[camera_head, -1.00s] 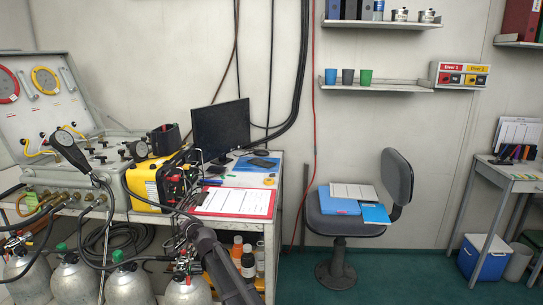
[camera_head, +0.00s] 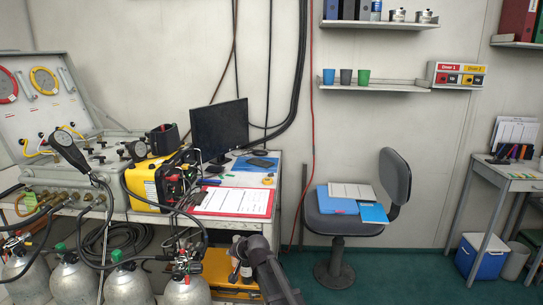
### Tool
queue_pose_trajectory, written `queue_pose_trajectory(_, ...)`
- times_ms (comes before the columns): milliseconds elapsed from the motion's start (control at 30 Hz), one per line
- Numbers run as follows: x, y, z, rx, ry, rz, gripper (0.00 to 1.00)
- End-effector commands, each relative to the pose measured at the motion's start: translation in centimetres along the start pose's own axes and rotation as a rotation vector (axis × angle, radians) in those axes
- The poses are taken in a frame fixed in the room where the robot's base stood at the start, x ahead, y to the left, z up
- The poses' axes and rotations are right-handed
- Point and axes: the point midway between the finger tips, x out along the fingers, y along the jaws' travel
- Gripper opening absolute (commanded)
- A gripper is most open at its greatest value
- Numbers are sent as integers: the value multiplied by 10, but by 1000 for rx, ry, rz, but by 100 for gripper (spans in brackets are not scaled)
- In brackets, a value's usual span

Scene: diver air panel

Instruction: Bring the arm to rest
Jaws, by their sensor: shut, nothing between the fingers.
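My arm (camera_head: 272,273) shows as a dark grey link rising from the bottom edge, in front of the right part of the bench. My gripper (camera_head: 235,273) is small and dark at its end, at the left of the link, in front of the bench's lower space. It is shut and holds nothing. The fingertips are hard to make out against the things behind them.
The bench (camera_head: 270,200) carries a yellow case (camera_head: 147,181), a monitor (camera_head: 219,130) and a red clipboard (camera_head: 236,202). Grey cylinders (camera_head: 187,291) stand in front at left. A chair (camera_head: 345,225) holds folders. Green floor is clear right of my arm.

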Motion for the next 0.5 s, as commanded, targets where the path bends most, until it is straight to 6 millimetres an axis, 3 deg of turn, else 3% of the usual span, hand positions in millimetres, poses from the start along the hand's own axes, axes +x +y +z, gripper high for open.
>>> queue_pose_trajectory(33,-19,25,12,-15,-34,44,0)
queue_pose_trajectory(200,-68,95,43,-65,-172,192,0)
queue_pose_trajectory(500,-164,196,105,-86,-422,424,0)
